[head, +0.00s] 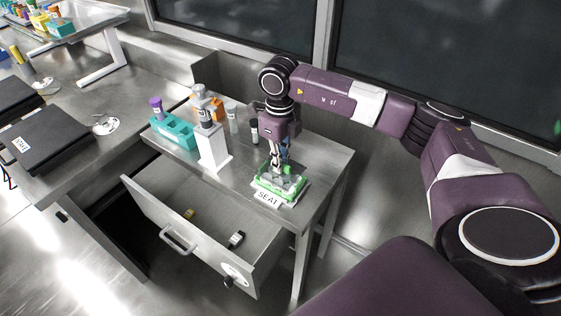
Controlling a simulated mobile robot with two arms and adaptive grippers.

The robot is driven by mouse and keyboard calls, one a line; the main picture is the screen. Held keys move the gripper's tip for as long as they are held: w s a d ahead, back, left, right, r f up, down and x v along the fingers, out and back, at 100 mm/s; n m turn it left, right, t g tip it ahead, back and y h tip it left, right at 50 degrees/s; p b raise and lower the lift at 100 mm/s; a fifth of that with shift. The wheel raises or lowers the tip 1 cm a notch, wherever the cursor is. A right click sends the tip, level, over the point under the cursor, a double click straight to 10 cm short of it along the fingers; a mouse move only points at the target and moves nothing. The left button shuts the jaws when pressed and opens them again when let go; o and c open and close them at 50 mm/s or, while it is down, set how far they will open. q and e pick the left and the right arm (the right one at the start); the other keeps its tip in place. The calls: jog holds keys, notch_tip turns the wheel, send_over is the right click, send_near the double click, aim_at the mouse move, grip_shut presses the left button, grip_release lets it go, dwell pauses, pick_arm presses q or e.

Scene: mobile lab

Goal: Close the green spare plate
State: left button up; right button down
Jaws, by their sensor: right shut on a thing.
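The green spare plate (296,191) sits at the right front of the steel table, at a label that reads "SEAT" (268,198). Its rim is green, and grey-white material shows within it. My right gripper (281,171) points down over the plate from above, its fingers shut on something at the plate. The fingers hide part of the plate, and the held part is too small to make out clearly. My left gripper is not in the view.
A teal rack (173,132), a white stand (214,150) and several capped bottles stand left of the plate. An open drawer (165,205) juts out below the table front. A bench with black cases (62,140) is at the left. Dark windows are behind.

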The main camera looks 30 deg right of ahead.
jog(key=shift+f+b, duration=1.3)
jog(key=shift+f, duration=0.4)
dwell(0.5)
jog(key=c, duration=1.9)
grip_release()
jog(key=shift+c, duration=0.2)
notch_tip(320, 180, up, 12)
jog(key=shift+r, duration=0.1)
